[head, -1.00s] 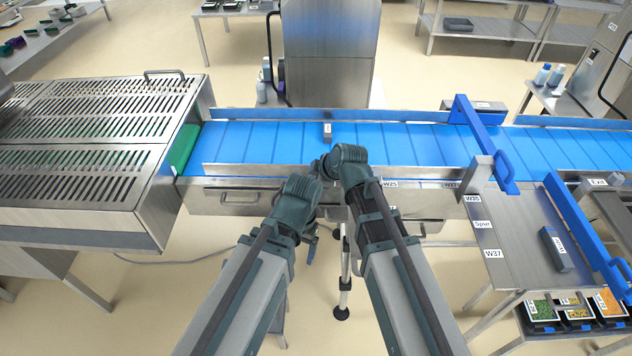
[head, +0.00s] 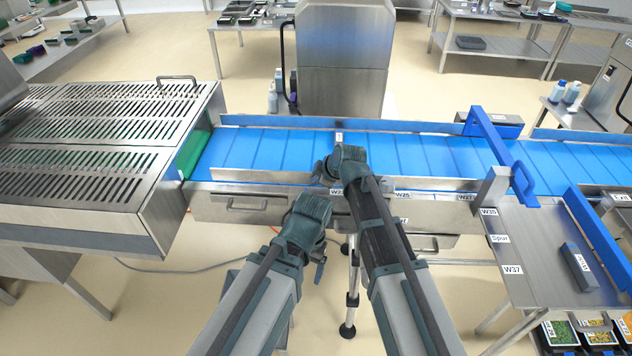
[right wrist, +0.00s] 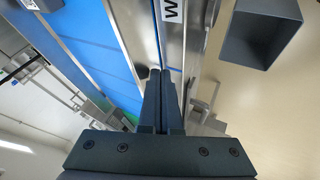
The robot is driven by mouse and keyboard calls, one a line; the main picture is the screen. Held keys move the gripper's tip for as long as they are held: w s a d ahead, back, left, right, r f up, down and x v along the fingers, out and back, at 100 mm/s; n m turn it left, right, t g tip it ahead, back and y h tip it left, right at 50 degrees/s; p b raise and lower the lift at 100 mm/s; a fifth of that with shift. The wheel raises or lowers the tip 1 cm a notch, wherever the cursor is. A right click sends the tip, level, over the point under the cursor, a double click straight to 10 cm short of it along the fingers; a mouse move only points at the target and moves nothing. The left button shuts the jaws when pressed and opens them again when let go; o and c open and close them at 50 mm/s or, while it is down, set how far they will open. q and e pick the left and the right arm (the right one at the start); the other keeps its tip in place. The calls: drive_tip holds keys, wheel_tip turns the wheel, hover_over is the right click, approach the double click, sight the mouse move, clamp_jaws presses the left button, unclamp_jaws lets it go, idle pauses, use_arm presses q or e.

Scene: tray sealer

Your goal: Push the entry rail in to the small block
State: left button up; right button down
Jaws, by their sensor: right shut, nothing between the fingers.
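The entry rail (head: 262,175) is a long, thin metal rail along the near side of the blue belt (head: 262,148) in the head view. The small block (head: 339,136) is grey with a pale label and sits toward the belt's far side, partly hidden behind my right wrist. My right gripper (head: 322,173) is at the near rail, its fingertips partly hidden by the wrist. In the right wrist view its fingers (right wrist: 160,73) are shut and empty, close to metal edging beside the belt; contact is unclear. My left gripper (head: 318,264) hangs in front of the conveyor, its jaws unclear.
A slotted metal cover (head: 100,120) stands left of the belt. A blue handled gate (head: 500,155) crosses the belt at right. A side table (head: 530,250) at right holds a dark labelled block (head: 579,266). The belt left of the small block is clear.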

drive_tip(key=w, duration=1.9)
drive_tip(key=shift+w, duration=0.2)
use_arm(q)
drive_tip(key=shift+s, duration=0.1)
use_arm(e)
drive_tip(key=shift+w+r, duration=0.1)
drive_tip(key=shift+w, duration=0.45)
